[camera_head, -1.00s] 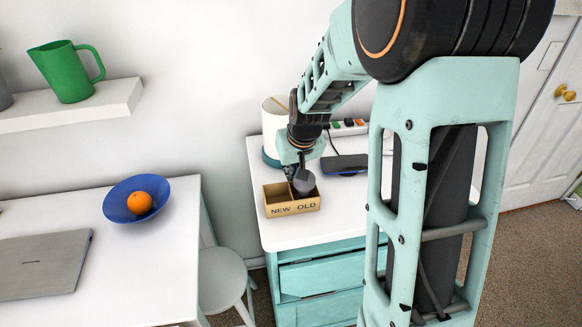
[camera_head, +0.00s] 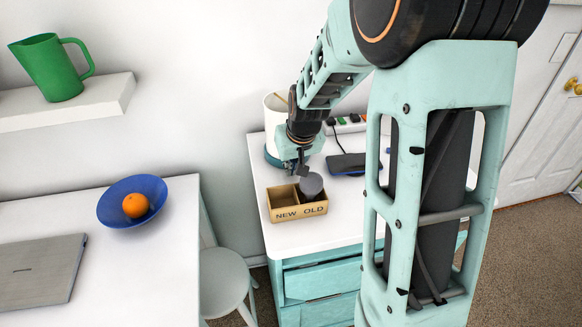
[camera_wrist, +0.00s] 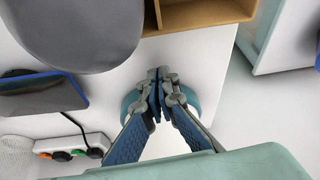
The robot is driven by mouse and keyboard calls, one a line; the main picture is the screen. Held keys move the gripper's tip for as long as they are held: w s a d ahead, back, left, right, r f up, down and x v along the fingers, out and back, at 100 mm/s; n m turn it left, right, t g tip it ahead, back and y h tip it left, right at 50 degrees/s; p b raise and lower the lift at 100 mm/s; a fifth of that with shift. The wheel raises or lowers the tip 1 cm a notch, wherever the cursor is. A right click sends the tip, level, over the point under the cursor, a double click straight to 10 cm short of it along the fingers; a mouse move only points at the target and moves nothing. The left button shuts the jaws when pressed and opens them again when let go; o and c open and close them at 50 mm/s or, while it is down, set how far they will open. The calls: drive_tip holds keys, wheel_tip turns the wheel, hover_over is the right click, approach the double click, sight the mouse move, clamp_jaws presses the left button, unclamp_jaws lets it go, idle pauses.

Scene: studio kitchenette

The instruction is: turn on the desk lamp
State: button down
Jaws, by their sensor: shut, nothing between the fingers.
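A white cylinder with a teal base (camera_head: 274,115), which looks like the desk lamp, stands on the white-topped cabinet against the wall. My arm partly covers it. In the wrist view its teal base (camera_wrist: 195,97) shows behind my fingers. No switch can be made out, and I cannot tell whether it is lit. My gripper (camera_head: 303,172) points down just in front of it. The gripper's fingertips (camera_wrist: 158,75) are together and hold nothing. They overlap the base in the wrist view; contact cannot be told.
A wooden box (camera_head: 287,212) marked NEW and OLD sits in front, with a grey round-topped thing (camera_head: 312,185) at its OLD side. A dark blue-edged device (camera_head: 347,164) and a power strip (camera_head: 350,124) lie to the right. A stool (camera_head: 224,285) stands left.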

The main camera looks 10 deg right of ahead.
drive_tip(key=shift+w+a, duration=0.1)
drive_tip(key=shift+w, duration=0.2)
drive_tip(key=shift+s+d+b, duration=0.2)
drive_tip(key=shift+d+b, duration=0.1)
drive_tip(key=shift+d, duration=0.5)
drive_tip(key=shift+s, duration=0.15)
